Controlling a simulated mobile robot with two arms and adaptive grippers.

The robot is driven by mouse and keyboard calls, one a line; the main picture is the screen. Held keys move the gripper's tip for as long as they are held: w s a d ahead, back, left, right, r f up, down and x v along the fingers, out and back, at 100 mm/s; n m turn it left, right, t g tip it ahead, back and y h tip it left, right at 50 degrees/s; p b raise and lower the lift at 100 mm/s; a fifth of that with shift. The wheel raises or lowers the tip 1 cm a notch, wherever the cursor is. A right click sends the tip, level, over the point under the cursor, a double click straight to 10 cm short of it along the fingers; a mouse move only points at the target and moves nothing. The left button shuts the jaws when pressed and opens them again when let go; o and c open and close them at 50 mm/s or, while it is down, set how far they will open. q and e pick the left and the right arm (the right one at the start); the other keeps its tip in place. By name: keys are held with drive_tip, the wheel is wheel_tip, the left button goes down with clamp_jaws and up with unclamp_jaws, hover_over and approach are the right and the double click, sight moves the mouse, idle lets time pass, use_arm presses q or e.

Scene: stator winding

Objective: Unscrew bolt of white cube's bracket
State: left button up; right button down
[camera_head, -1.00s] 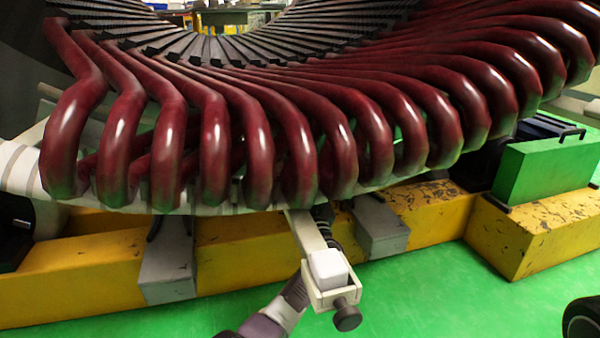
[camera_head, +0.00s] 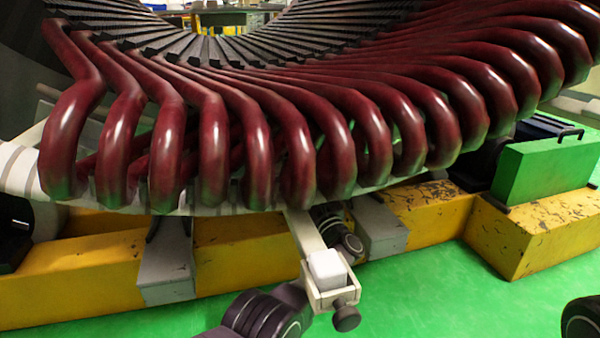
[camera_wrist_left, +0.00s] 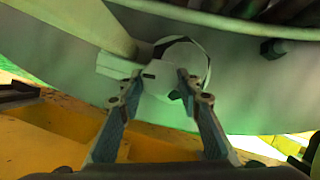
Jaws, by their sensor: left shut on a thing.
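The white cube (camera_head: 327,264) sits in a pale bracket (camera_head: 321,299) at the lower end of a pale bar in the head view. A dark round-headed bolt (camera_head: 346,317) sticks out of the bracket's front. My left arm comes in from below and passes behind the bracket; its gripper is hidden there under the coils. In the left wrist view my left gripper (camera_wrist_left: 159,88) has its fingers on either side of a pale white piece (camera_wrist_left: 156,88) and is shut on it. I cannot tell which part this is. My right gripper is not in view.
Dark red coil loops (camera_head: 215,150) of the stator hang just above the bracket. A yellow beam (camera_head: 80,270) with grey blocks runs behind it. A green block (camera_head: 545,168) stands at the right. Green floor (camera_head: 440,295) is clear to the bracket's right.

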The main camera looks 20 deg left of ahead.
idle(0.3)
use_arm(q)
drive_tip(key=o, duration=1.2)
drive_tip(key=shift+c, duration=0.2)
drive_tip(key=shift+a, duration=0.1)
